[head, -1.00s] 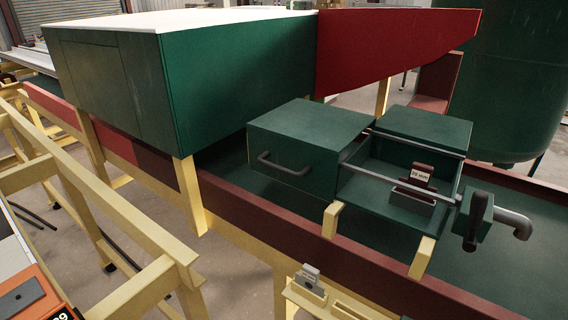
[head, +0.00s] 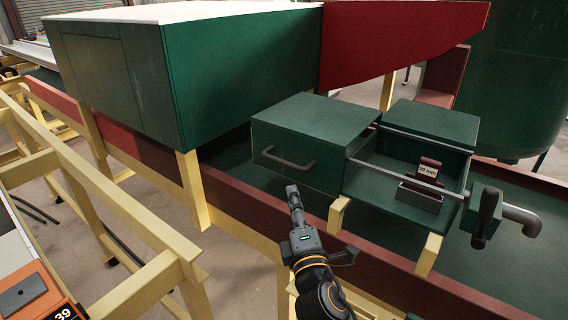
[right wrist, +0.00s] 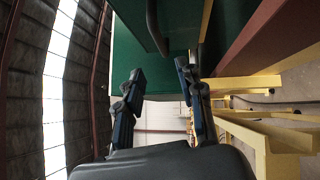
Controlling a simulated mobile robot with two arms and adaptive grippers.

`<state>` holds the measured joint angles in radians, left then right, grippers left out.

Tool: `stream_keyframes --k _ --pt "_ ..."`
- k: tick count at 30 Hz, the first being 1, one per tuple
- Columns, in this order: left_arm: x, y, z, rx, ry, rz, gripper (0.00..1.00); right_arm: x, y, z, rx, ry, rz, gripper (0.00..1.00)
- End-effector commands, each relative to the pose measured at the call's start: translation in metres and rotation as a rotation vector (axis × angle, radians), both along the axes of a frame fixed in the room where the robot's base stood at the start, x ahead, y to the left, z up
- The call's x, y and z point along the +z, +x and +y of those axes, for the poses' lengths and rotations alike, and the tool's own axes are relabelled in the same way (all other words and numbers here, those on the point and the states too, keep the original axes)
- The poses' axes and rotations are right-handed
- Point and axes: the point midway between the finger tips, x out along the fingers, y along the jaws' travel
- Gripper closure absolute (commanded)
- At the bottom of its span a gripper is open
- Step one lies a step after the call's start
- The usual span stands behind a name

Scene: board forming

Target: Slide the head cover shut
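The head cover (head: 315,118) is a green box-shaped cover with a dark bar handle (head: 288,161) on its front face. It stands at the left of the open forming head (head: 385,190), leaving a gap to the fixed green box (head: 432,122) on the right. A block labelled 20 mm (head: 427,172) shows in the opening. My right gripper (head: 293,190) is just below and in front of the handle, apart from it. In the right wrist view its two fingers (right wrist: 160,78) are spread and empty, with the handle (right wrist: 156,30) ahead. My left gripper is out of view.
Rails (head: 405,178) run along the head to a crank (head: 485,218) and bent pipe at right. A red-brown trough wall (head: 380,258) and yellow supports (head: 428,255) lie in front. A big green housing (head: 240,80) stands behind left. A yellow railing (head: 95,185) is at left.

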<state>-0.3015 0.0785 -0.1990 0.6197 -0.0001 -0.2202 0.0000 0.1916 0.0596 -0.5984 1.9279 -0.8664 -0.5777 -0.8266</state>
Motion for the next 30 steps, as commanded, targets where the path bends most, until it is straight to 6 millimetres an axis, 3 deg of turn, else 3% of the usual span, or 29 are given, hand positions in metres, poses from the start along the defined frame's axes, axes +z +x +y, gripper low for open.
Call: stream_keyframes --k 5,18,24,30 --pt "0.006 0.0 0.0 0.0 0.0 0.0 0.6 0.006 0.022 0.004 0.001 -0.003 -0.002 0.63" --pt "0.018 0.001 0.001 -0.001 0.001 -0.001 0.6 0.016 0.107 0.018 -0.001 0.001 0.002 0.63" --pt "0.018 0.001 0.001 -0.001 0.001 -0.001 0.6 0.018 0.127 0.021 -0.001 0.002 0.002 0.63" --pt "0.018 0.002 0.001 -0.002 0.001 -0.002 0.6 0.018 0.133 0.022 0.0 0.002 0.002 0.63"
